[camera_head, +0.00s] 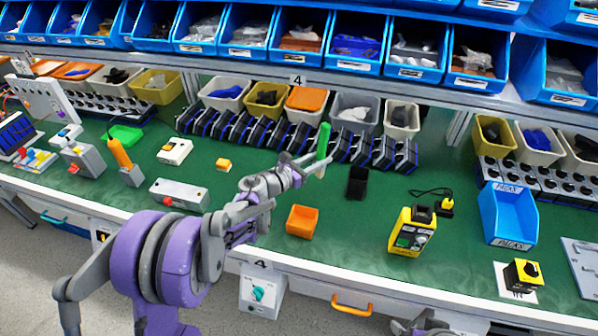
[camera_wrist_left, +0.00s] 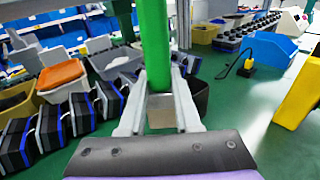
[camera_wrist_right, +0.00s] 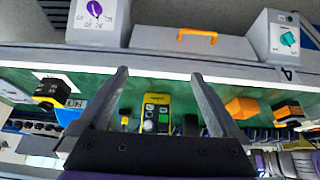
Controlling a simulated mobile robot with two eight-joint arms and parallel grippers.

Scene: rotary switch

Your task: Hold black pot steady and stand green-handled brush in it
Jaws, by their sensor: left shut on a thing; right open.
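The green-handled brush (camera_head: 324,139) is upright in my left gripper (camera_head: 316,166), above the green bench top. The black pot (camera_head: 357,183) stands on the bench just right of the left gripper, apart from the brush in the head view. In the left wrist view the pot (camera_wrist_left: 200,94) is partly hidden behind the right-hand finger. My right gripper (camera_wrist_right: 160,76) is open and empty, low near the bench front, with no hand on the pot.
An orange bin (camera_head: 302,221) sits left of the pot towards the front. A yellow meter (camera_head: 412,232) with a cable and a blue bin (camera_head: 508,213) are to the right. A row of black-and-blue modules (camera_head: 300,138) lies behind. Bench between pot and meter is clear.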

